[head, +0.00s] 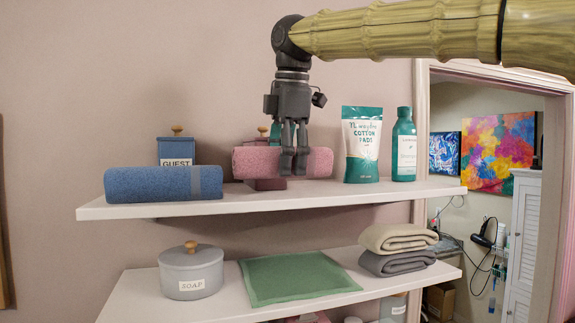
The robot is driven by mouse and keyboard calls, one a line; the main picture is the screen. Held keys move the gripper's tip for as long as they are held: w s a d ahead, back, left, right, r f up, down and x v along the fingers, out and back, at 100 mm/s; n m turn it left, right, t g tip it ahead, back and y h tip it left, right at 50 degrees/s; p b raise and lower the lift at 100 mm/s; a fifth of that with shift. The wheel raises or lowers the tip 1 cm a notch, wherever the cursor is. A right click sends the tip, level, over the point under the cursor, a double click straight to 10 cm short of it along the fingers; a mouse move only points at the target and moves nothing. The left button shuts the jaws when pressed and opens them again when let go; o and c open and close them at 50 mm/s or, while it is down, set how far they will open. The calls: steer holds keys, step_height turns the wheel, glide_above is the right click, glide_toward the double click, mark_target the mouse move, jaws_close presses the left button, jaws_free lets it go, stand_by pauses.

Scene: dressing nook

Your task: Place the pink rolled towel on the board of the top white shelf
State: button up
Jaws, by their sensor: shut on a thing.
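The pink rolled towel (253,163) is at the middle of the top white shelf (340,194), lying crosswise in the head view. My gripper (293,165) points down in front of it, with its fingers shut on the towel and hiding part of it. A dark reddish item (265,184) shows below the towel at the board. I cannot tell whether the towel touches the board or that item.
A blue rolled towel (165,184) and a blue GUEST box (176,151) stand left. A cotton pads pouch (361,145) and a green bottle (404,146) stand close right. The lower shelf holds a soap pot (190,272), green cloth (293,278) and folded towels (397,249).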

steer(key=shift+s+d+f+p, duration=0.1)
steer(key=shift+s+f+p, duration=0.1)
steer(key=shift+f+p, duration=0.3)
steer(key=shift+s+f+p, duration=0.2)
steer(key=shift+f+p, duration=0.1)
steer(key=shift+f, duration=0.5)
steer(key=shift+w+f, duration=0.25)
steer(key=shift+f, duration=0.05)
steer(key=shift+s, duration=0.15)
steer(key=o, duration=0.6)
steer(key=shift+f, duration=0.1)
steer(key=shift+o, duration=1)
steer(key=b+v, duration=0.3)
steer(key=v, duration=0.9)
